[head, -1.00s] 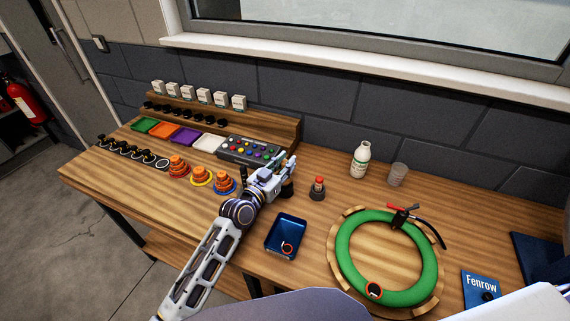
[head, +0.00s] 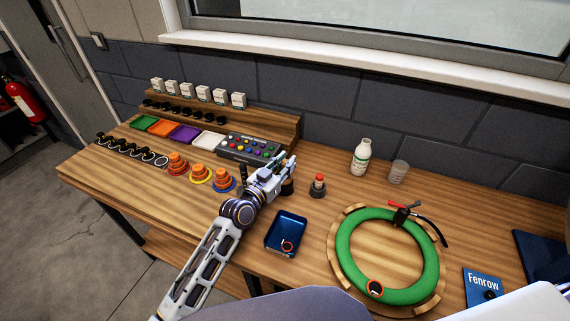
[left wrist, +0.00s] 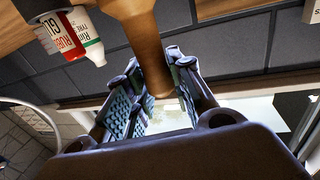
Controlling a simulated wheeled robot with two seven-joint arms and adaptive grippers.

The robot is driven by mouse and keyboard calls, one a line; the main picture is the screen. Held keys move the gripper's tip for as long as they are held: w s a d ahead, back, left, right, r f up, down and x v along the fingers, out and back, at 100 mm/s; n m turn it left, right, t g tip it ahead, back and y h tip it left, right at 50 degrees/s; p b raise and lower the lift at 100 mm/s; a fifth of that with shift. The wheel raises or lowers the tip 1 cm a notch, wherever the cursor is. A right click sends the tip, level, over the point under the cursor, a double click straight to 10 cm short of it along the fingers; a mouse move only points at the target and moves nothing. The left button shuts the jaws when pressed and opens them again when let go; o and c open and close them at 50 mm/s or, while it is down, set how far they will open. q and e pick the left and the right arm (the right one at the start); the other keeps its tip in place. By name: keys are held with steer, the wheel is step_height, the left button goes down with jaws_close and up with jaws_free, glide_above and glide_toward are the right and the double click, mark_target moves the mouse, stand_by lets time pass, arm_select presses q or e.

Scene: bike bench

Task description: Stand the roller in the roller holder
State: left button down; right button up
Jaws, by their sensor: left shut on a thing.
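My left gripper (head: 286,166) is over the bench between the button box and the red tube. In the left wrist view my left gripper (left wrist: 150,95) is shut on a brown wooden handle (left wrist: 140,45), which I take to be the roller's. The handle's rounded end lies between the finger pads; the roller's other end is out of that view. In the head view the gripper hides the roller. A dark round piece (head: 288,188), probably the roller holder, shows just below the fingers and is partly covered. I cannot tell whether the roller touches it. My right gripper is not in view.
A red tube (head: 319,181) stands in a dark holder to the right. A blue tray (head: 271,241) lies in front, and a green tyre (head: 348,260) on a wooden ring is at the right. A white bottle (head: 361,158) and a clear cup (head: 398,172) stand behind.

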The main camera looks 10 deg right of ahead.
arm_select(q)
steer(key=shift+f, duration=0.3)
steer(key=c, duration=1.2)
jaws_free()
steer(key=shift+o, duration=0.2)
steer(key=v, duration=1.2)
steer(key=shift+s+a, duration=0.1)
steer(key=shift+s, duration=0.05)
